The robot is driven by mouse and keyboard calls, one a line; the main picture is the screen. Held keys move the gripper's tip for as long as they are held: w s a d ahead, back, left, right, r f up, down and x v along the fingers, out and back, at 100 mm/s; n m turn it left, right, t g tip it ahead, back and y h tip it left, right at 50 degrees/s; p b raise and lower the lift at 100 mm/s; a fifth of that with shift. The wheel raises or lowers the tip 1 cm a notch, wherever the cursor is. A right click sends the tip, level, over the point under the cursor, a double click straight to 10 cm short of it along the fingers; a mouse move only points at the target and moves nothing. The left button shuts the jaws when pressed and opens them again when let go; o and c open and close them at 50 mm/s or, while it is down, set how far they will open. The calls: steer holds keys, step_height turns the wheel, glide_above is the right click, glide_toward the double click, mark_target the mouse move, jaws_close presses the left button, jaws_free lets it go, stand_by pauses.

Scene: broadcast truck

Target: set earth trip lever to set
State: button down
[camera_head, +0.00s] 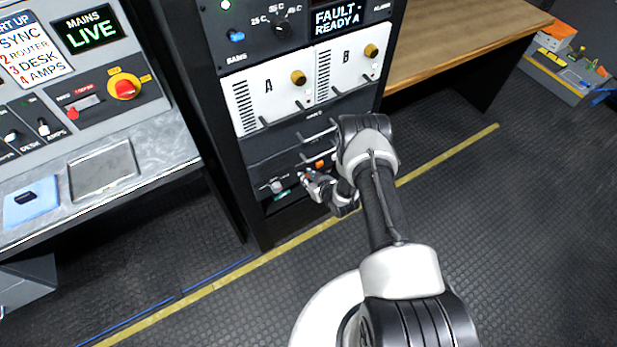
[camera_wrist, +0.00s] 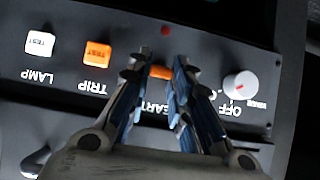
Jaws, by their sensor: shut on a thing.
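The earth trip lever shows in the wrist view as a short orange piece (camera_wrist: 160,72) between my fingertips, above a partly covered label of which "EART" can be read. My gripper (camera_wrist: 158,76) is shut on it. The fingers hide most of the lever, so I cannot tell its exact setting. In the head view my gripper (camera_head: 307,177) is at the low panel (camera_head: 262,173) of the rack, and the lever is hidden there. A small red light (camera_wrist: 166,30) shows near the lever.
In the wrist view, an orange TRIP button (camera_wrist: 97,53) and a white LAMP test button (camera_wrist: 40,43) sit left of my fingers. A grey knob (camera_wrist: 241,86) marked OFF is close on the right. White A and B units (camera_head: 270,95) are above the panel in the head view.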

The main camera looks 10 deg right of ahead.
steer(key=shift+r+g, duration=0.1)
steer(key=shift+g, duration=0.2)
stand_by(0.4)
steer(key=c, duration=1.4)
jaws_free()
steer(key=shift+c, duration=0.2)
steer(key=shift+w, duration=0.1)
steer(key=shift+r, duration=0.1)
steer(key=v, duration=1.2)
steer(key=shift+a, duration=0.15)
